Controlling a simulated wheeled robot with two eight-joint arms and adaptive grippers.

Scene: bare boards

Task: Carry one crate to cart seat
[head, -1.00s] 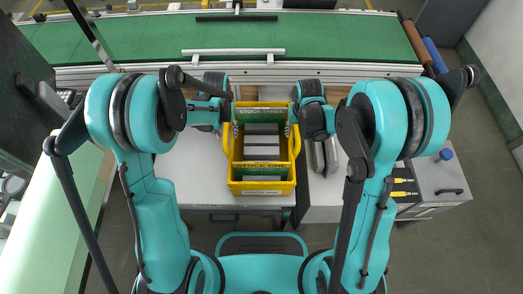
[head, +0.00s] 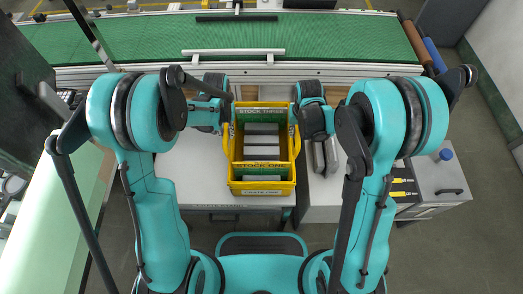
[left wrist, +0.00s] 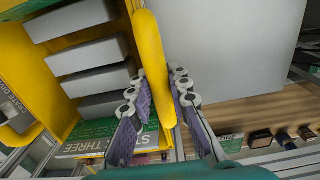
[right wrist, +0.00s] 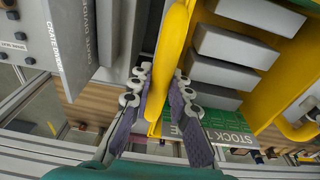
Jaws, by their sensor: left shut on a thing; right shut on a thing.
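A yellow crate (head: 293,172) with green panels sits in the middle of the head view, over the light grey worktop (head: 205,175). Grey blocks (left wrist: 90,55) lie inside it. My left gripper (head: 232,117) is shut on the yellow bar at the crate's left side; the left wrist view shows the bar between the fingers (left wrist: 157,85). My right gripper (head: 294,117) is shut on the matching bar at the right side, also seen between the fingers in the right wrist view (right wrist: 161,85). Whether the crate touches the worktop is unclear. I cannot pick out the cart seat.
Grey crate dividers (right wrist: 82,40) stand close to the right of the crate. A green conveyor belt (head: 330,35) with a metal rail runs behind the worktop. A grey cabinet (head: 440,180) with a blue-capped item stands at the right. Open floor lies further right.

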